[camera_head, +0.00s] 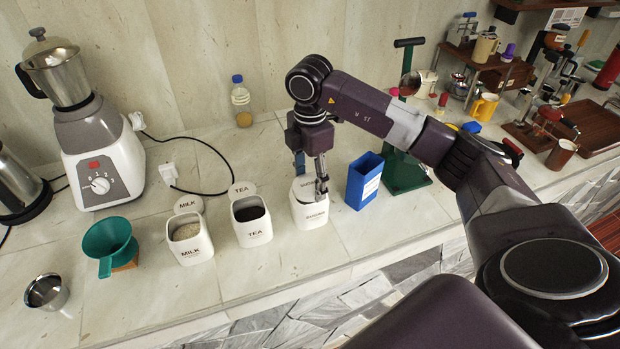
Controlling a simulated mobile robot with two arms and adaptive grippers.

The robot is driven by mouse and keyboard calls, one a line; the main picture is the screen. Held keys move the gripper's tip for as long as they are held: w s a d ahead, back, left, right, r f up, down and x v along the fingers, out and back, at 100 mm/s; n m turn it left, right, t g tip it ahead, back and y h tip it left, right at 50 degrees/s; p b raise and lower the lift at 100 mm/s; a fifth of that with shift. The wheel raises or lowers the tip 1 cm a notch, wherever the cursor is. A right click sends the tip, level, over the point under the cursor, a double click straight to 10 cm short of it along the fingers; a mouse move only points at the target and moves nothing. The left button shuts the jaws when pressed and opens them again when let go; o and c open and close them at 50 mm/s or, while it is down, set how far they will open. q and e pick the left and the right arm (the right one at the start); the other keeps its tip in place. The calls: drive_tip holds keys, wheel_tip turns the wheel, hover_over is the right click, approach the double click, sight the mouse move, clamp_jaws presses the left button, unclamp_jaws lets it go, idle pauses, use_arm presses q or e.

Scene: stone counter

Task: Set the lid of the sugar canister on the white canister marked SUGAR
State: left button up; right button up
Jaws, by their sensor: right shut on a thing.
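The white canister marked SUGAR (311,219) stands upright on the counter, rightmost in a row of three white canisters. The white sugar lid (303,186) shows at the canister's top, partly hidden by my right gripper. My right gripper (321,193) points down over the right side of the canister's mouth and is shut on the lid. I cannot tell whether the lid rests on the rim or is held just above it. My left gripper is not in view.
The TEA canister (254,228) and MILK canister (190,244) stand open to the left, their lids behind them. A blue box (362,184) stands close to the right. A green funnel (109,243), metal cup (45,292) and blender (90,150) are farther left.

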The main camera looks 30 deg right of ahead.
sight(310, 184)
drive_tip(key=shift+f, duration=0.4)
drive_tip(key=o, duration=0.9)
drive_tip(key=shift+r, duration=0.15)
wheel_tip(310, 184, up, 11)
drive_tip(key=p, duration=0.7)
drive_tip(key=shift+p, duration=0.35)
